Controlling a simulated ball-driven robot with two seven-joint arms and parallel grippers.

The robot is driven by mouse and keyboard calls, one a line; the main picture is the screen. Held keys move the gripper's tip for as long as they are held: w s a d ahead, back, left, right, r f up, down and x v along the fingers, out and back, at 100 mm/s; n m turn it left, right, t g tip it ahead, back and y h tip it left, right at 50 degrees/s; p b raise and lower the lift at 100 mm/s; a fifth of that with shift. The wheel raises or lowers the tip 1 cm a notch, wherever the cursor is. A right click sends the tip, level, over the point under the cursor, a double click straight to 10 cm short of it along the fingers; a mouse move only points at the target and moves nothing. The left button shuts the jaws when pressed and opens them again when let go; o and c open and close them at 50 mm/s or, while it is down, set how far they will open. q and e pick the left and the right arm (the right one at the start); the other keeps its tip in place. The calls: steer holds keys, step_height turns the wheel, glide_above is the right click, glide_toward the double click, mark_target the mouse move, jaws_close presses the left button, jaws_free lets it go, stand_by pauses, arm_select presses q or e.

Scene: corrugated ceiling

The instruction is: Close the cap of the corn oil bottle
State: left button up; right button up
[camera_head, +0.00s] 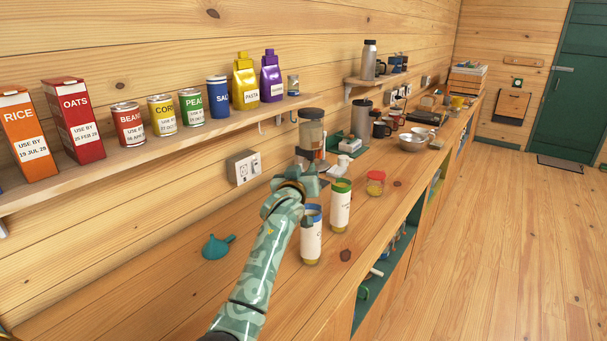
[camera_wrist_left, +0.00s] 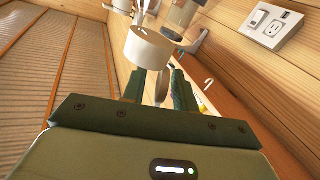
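Two white-labelled bottles with yellowish bottoms stand on the counter: one with a blue top (camera_head: 311,240) and, just behind and right, one with a green top (camera_head: 340,208). Their labels are too small to read, so I cannot tell which is corn oil. My left gripper (camera_head: 314,178) is above and behind the blue-topped bottle, left of the green-topped one, apparently touching neither. In the left wrist view its two fingers (camera_wrist_left: 156,90) stand apart, with pale round objects showing between and beyond them. The right gripper is not in view.
A teal funnel (camera_head: 217,247) lies left of my arm. A red-lidded jar (camera_head: 375,184) stands right of the bottles, and a blender (camera_head: 311,133) behind. A shelf of cans and boxes (camera_head: 155,145) runs along the wall. The front-left counter is clear.

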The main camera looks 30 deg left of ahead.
arm_select(q)
steer(key=shift+w, duration=0.1)
jaws_close()
steer(key=shift+d+r+m+p, duration=0.2)
steer(key=shift+d+m+p, duration=0.05)
steer(key=shift+m+p, duration=0.9)
steer(key=shift+w+d+m+p, duration=0.1)
steer(key=shift+d+m+p, duration=0.05)
steer(key=shift+m, duration=0.45)
steer(key=shift+w+d+m+p, duration=0.1)
steer(key=shift+m+p, duration=0.05)
steer(key=shift+m, duration=0.4)
steer(key=shift+d+f+m, duration=0.15)
steer(key=shift+d+m, duration=0.1)
steer(key=shift+m, duration=0.85)
steer(key=shift+p, duration=0.3)
